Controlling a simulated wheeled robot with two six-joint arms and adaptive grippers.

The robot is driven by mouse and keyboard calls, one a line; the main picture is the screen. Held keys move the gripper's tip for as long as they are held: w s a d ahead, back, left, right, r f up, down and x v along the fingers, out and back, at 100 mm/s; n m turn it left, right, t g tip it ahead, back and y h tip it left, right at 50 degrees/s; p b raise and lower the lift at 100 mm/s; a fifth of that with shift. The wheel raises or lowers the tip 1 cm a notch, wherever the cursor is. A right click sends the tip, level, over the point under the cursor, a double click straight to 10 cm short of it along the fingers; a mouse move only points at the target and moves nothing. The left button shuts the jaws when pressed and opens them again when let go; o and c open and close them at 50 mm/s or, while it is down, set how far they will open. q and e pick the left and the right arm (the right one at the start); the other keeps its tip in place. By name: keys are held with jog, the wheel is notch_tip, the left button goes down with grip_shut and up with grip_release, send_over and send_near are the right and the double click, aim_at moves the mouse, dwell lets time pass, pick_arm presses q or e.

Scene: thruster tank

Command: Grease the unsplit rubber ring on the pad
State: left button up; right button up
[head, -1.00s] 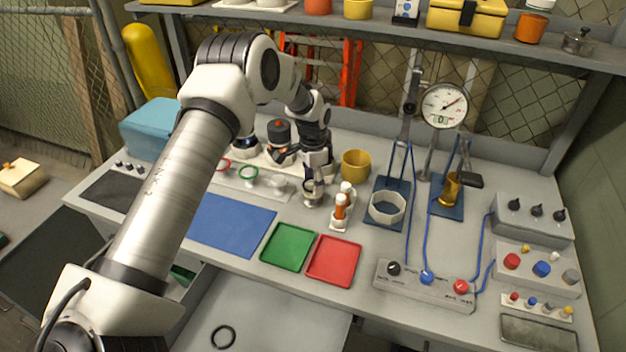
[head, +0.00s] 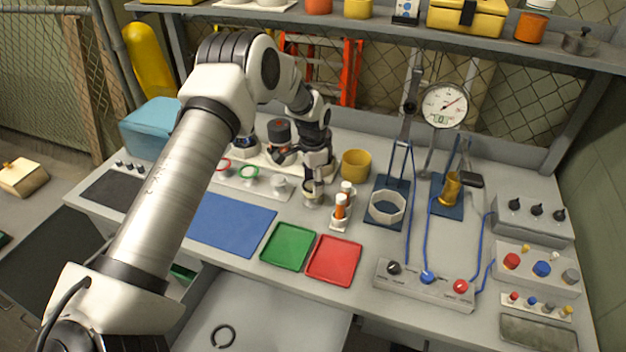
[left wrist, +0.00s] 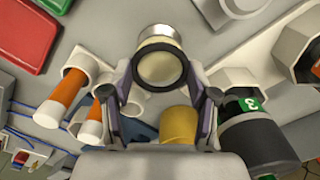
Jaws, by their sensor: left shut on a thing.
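My left gripper (head: 314,183) points down over a small pale pot (head: 312,199) at the back middle of the bench. In the left wrist view its fingers (left wrist: 161,88) are closed around a dark ring (left wrist: 160,44), which shows at the mouth of the pot with cream-coloured stuff (left wrist: 160,69) inside it. I cannot tell whether the ring touches the cream. Another black ring (head: 222,336), with a gap at its right, lies on the pale surface below the bench front. The blue pad (head: 232,224) is bare where it shows. My right gripper is not in view.
Orange-filled tubes (head: 340,206) stand in a white holder close to the gripper. A yellow cup (head: 355,164) is behind to the right. A green tray (head: 288,246) and a red tray (head: 334,260) lie empty in front. A dial gauge (head: 444,106) stands at right.

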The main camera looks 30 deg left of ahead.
pick_arm(q)
jog(key=shift+f+b, duration=0.3)
jog(key=shift+f, duration=0.25)
dwell(0.4)
jog(key=shift+r+n+p, duration=0.2)
jog(key=shift+n+p, duration=0.55)
jog(key=shift+n, duration=0.45)
jog(key=shift+f+n+p, duration=0.15)
jog(key=shift+n+p, duration=0.15)
jog(key=shift+n, duration=0.8)
jog(key=shift+f, duration=0.1)
